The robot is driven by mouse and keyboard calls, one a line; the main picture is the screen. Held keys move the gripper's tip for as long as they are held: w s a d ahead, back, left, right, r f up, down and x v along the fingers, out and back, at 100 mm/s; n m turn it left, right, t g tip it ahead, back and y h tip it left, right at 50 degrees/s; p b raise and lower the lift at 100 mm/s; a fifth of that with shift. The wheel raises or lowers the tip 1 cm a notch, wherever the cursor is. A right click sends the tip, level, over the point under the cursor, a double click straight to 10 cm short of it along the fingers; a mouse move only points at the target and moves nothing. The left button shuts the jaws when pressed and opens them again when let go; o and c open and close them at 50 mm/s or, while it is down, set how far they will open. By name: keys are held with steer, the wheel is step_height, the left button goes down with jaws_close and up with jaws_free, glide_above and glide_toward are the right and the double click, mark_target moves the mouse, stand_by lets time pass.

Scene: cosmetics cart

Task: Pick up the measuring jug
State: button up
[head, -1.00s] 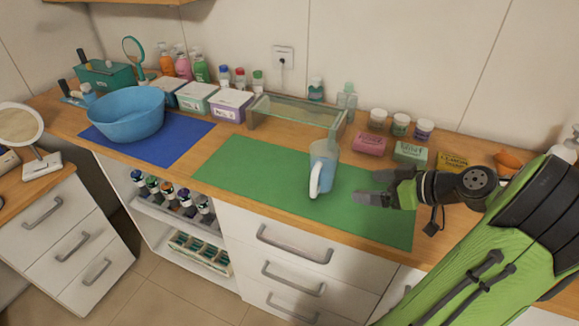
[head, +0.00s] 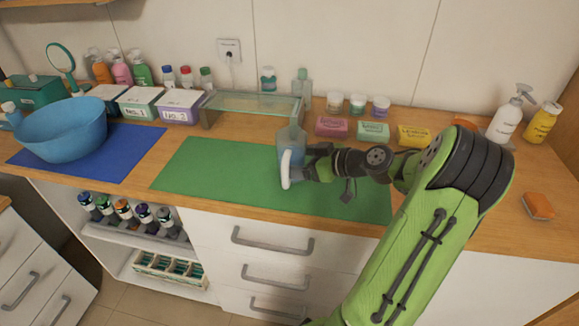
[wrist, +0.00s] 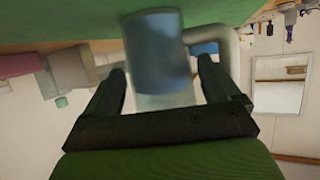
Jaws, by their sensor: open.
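The measuring jug (head: 291,150) is translucent with bluish contents and a white handle (head: 287,170). It stands upright on the green mat (head: 220,178), with its handle towards the front. My gripper (head: 303,162) is at the jug's right side, and the jug hides part of its fingers in the head view. In the wrist view the jug (wrist: 155,55) lies between the two spread fingers of my gripper (wrist: 160,80). The fingers are open, one on each side of it; I cannot tell whether either touches it.
A glass shelf (head: 250,105) stands behind the jug. Soap bars, such as the pink one (head: 332,127), and several small jars line the back right. A blue basin (head: 65,130) sits on a blue mat (head: 118,160) to the left. The green mat left of the jug is clear.

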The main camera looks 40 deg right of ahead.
steer(key=x, duration=0.2)
steer(key=shift+w+f, duration=0.2)
steer(key=shift+r, duration=0.1)
steer(key=c, duration=1.1)
steer(key=shift+o, duration=0.2)
